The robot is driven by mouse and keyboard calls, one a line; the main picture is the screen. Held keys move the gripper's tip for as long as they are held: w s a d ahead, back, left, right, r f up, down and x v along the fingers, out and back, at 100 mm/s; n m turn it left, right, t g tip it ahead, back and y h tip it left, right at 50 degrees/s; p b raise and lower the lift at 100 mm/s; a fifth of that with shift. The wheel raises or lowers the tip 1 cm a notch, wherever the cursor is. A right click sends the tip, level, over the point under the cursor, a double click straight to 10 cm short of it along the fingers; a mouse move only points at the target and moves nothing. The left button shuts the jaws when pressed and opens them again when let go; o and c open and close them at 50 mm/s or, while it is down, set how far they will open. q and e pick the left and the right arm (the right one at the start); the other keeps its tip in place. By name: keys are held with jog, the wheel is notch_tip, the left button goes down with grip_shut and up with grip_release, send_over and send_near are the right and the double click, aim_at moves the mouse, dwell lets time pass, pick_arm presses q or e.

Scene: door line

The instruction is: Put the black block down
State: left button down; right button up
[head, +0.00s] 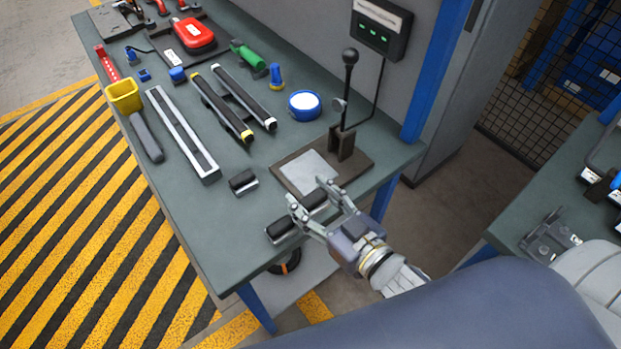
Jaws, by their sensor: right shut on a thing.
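My right gripper (306,192) is at the near right end of the bench, with its fingers reaching up-left. It is shut on a black block (314,199), which shows between the fingers beside the front edge of a dark base plate. A second black piece with a silver side (281,232) shows just outside the left finger; the finger hides whether the two join. Another small black block with a silver side (243,181) lies on the bench to the left. Whether the held block touches the bench is unclear. My left gripper is not in view.
The bench (221,222) has bare room at its near left corner. A dark base plate (357,165) with a pale pad and upright lever (349,90) stands just beyond the gripper.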

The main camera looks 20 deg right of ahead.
aim_at(309, 211)
jog(key=shift+s+a+r+b, duration=0.15)
jog(key=shift+s+a, duration=0.05)
jog(key=shift+s, duration=0.7)
jog(key=shift+s+a+r+b, duration=0.1)
jog(key=shift+s+a+b, duration=0.1)
jog(key=shift+s, duration=0.65)
jog(key=w+d+r+m+t+h, duration=0.1)
jog(key=w+d+r+m+h, duration=0.4)
jog(key=w+d, duration=0.4)
jog(key=s+a+f+n+y, duration=0.1)
jog(key=s+a, duration=0.2)
jog(key=s+a+f+n+y, duration=0.2)
jog(key=s+a, duration=0.1)
jog(key=s+a+f+n+y, duration=0.2)
jog(key=s+a, duration=0.1)
jog(key=shift+g, duration=0.4)
